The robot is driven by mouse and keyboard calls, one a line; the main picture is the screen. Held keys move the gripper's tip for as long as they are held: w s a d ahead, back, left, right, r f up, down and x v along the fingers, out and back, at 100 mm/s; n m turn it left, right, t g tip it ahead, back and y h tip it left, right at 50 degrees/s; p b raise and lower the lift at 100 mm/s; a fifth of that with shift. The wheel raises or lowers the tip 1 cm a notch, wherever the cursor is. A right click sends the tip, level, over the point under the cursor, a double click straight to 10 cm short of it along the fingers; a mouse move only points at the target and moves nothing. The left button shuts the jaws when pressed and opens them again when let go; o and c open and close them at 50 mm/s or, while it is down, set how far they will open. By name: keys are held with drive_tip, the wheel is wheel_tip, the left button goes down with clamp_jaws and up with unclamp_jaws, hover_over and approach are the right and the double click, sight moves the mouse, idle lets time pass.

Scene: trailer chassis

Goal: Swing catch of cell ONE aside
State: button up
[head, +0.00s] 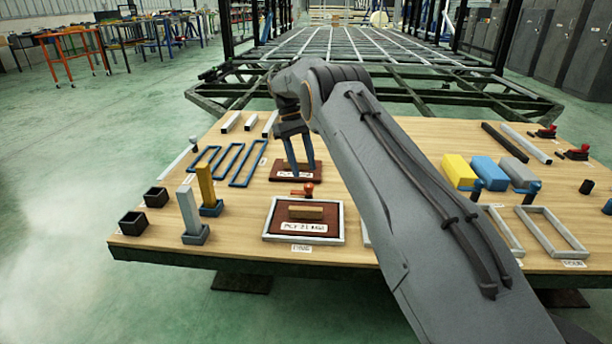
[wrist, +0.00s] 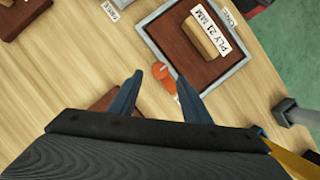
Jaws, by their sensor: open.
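Cell ONE (head: 268,227) is a pale metal frame near the table's front edge, and its rim also shows in the wrist view (wrist: 151,34). A dark brown board (head: 280,213) with a wooden handle block and a "PLY 21 MM" label lies inside it. The catch (head: 308,188) is a small orange-red lever at the frame's far edge. My gripper (head: 303,171) is open and empty, pointing down just beyond the catch. In the wrist view the catch (wrist: 162,76) appears between the two blue fingertips (wrist: 159,78). I see no clear contact.
Another brown board (head: 283,177) lies behind, under my gripper. Black square cups (head: 133,223) stand at the left edge. My arm hides the table's middle right.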

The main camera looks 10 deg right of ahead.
drive_tip(key=shift+v, duration=1.25)
drive_tip(key=s+a+r+t, duration=0.1)
drive_tip(key=s+a+r, duration=0.2)
drive_tip(key=s+a, duration=0.35)
drive_tip(key=s+a+r+n+t+y, duration=0.1)
drive_tip(key=s+a+r, duration=0.2)
drive_tip(key=s+a, duration=0.3)
drive_tip(key=s+a+r+t, duration=0.1)
drive_tip(key=s+a+r, duration=0.1)
drive_tip(key=s+a, duration=0.35)
drive_tip(key=s+a+y, duration=0.1)
drive_tip(key=s+a, duration=0.2)
drive_tip(key=s, duration=0.5)
drive_tip(key=s+a, duration=0.2)
drive_tip(key=s, duration=0.5)
drive_tip(key=s+d+f+t+y, duration=0.1)
drive_tip(key=s+d+f, duration=0.1)
drive_tip(key=s, duration=0.7)
drive_tip(key=s+d+f, duration=0.1)
drive_tip(key=s, duration=0.8)
drive_tip(key=d+r+m+p, duration=0.3)
drive_tip(key=d+r+p, duration=0.7)
drive_tip(key=r+p, duration=0.3)
drive_tip(key=s+d+r+m+h+p, duration=0.1)
drive_tip(key=d+r+m+p, duration=0.2)
drive_tip(key=d+r+p, duration=0.8)
wheel_tip(320, 180, up, 2)
drive_tip(key=p, duration=0.7)
drive_tip(key=shift+d+r, duration=0.2)
